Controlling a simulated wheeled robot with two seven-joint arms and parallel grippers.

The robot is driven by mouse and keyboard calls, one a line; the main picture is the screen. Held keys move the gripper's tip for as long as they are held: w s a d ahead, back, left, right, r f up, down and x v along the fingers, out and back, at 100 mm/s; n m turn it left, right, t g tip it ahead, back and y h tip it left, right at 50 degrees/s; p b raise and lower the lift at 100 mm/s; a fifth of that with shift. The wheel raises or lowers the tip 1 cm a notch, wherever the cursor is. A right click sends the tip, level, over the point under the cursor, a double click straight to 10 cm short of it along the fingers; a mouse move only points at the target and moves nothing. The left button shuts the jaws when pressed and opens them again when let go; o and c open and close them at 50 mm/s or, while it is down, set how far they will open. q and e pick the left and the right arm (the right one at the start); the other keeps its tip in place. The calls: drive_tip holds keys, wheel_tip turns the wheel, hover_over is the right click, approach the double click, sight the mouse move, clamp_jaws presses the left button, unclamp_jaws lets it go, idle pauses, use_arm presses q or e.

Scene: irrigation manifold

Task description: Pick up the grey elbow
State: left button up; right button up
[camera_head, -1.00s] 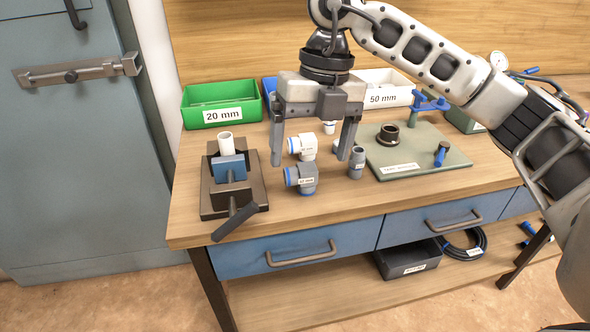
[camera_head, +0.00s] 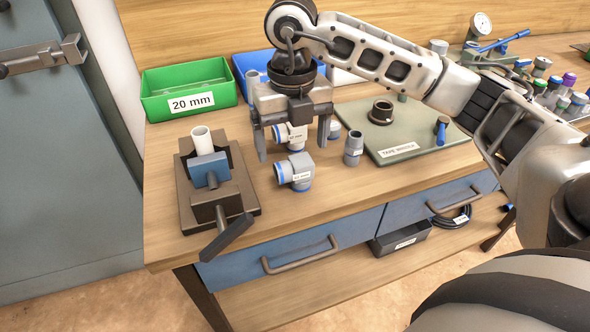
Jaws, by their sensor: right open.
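The grey elbow (camera_head: 299,170), with blue collars and a small white label, sits on the bench top near the front middle. A second, whiter fitting (camera_head: 293,137) with a blue collar stands just behind it, partly behind my right gripper. My right gripper (camera_head: 293,152) is open, pointing down, its two fingers on either side of the whiter fitting in the picture. The grey elbow lies in front of and a little below the fingers and is apart from them. I cannot tell how high the fingertips are above the bench. My left gripper is not in view.
A vise (camera_head: 214,183) holding a white pipe stands to the left. A green 20 mm bin (camera_head: 187,101) and a blue bin (camera_head: 247,65) are behind. A grey coupling (camera_head: 353,149) stands to the right, beside the green tape-labelled mat (camera_head: 440,141). Bare wood lies in front.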

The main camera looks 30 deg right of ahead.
sight(294, 162)
drive_tip(key=shift+s+f+p, duration=0.1)
drive_tip(key=shift+f+p, duration=0.3)
drive_tip(key=shift+f, duration=2.4)
drive_tip(key=c, duration=1.1)
